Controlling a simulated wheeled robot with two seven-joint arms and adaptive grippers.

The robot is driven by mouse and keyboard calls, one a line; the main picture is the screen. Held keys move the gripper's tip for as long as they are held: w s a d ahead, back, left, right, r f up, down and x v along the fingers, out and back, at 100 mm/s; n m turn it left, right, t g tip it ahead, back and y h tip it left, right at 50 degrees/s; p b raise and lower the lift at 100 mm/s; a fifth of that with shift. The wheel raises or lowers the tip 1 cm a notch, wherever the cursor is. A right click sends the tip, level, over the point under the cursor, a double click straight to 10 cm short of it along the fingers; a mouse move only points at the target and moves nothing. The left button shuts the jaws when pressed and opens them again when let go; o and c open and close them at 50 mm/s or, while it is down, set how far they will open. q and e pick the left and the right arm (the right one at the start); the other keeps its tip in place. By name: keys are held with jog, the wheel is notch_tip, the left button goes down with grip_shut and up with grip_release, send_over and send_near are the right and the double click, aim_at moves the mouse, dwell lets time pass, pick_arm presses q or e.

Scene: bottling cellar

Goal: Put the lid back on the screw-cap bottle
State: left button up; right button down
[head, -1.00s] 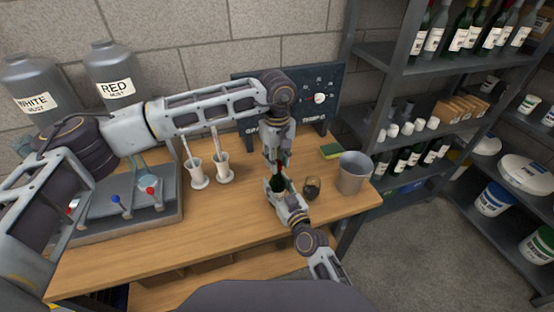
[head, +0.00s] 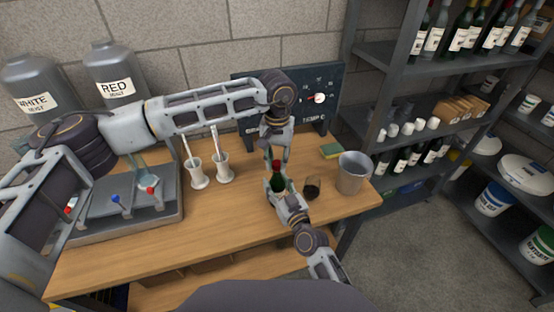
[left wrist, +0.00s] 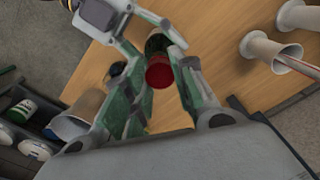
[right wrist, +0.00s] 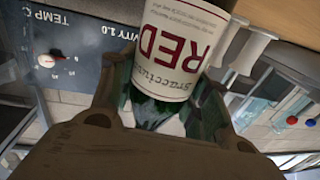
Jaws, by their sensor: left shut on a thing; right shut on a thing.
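The dark green bottle (head: 279,184) stands about upright over the middle of the bench. My right gripper (head: 285,196) is shut on its body. Its white label (right wrist: 180,50) reading RED fills the right wrist view. The red lid (head: 276,163) is at the top of the bottle, and in the left wrist view the lid (left wrist: 159,73) lies between my left fingers, with the bottle (left wrist: 157,42) beyond it. My left gripper (head: 277,158) comes from above and is shut on the lid. I cannot tell whether the lid's thread is engaged.
A glass of dark liquid (head: 313,187) stands close right of the bottle, and a grey bucket (head: 353,173) further right. Two white cylinders (head: 222,168) stand left. A sponge (head: 331,151) and a dial panel (head: 325,92) are behind. The bench front left is clear.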

pick_arm(q)
jog(key=m, duration=0.4)
jog(key=shift+m, duration=0.3)
jog(key=m, duration=0.4)
jog(key=shift+m, duration=0.4)
jog(key=o, duration=0.7)
jog(key=shift+c, duration=0.2)
jog(key=shift+r, duration=2.25)
jog(key=shift+c, duration=0.4)
